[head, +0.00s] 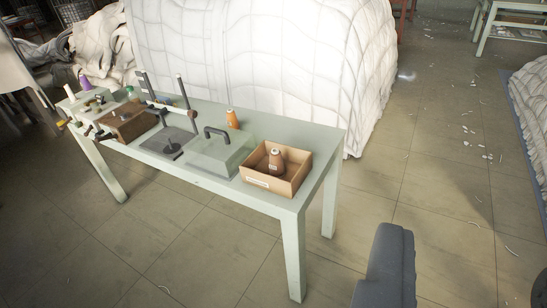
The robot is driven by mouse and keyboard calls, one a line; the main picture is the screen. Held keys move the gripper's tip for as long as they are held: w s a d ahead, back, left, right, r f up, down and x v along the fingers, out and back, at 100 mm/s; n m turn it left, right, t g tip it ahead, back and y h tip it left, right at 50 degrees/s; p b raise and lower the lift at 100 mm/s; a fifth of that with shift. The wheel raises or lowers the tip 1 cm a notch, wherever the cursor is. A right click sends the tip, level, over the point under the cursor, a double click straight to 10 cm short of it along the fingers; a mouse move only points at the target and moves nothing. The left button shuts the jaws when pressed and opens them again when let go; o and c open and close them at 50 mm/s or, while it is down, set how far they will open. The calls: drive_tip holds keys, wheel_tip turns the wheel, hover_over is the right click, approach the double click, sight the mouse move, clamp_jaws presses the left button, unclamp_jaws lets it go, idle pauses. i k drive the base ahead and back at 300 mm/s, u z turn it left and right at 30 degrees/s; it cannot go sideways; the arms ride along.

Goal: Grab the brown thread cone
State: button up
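The brown thread cone (276,163) stands upright inside an open cardboard box (293,184) at the right end of a pale green table (318,146). Its lower part is hidden by the box's front wall. One dark grey part of my gripper (389,265) shows at the bottom right, in front of the table and apart from it. The rest of the gripper is out of view, so I cannot tell whether it is open or shut.
A clear cover with a dark handle (217,150) stands left of the box, with an orange cone (232,119) behind it. A wooden box (127,122) and upright rods stand farther left. White duvet heaps (260,50) rise behind. Floor in front is clear.

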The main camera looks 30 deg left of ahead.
sight(276, 165)
drive_tip(key=z, duration=0.05)
drive_tip(key=i, duration=1.45)
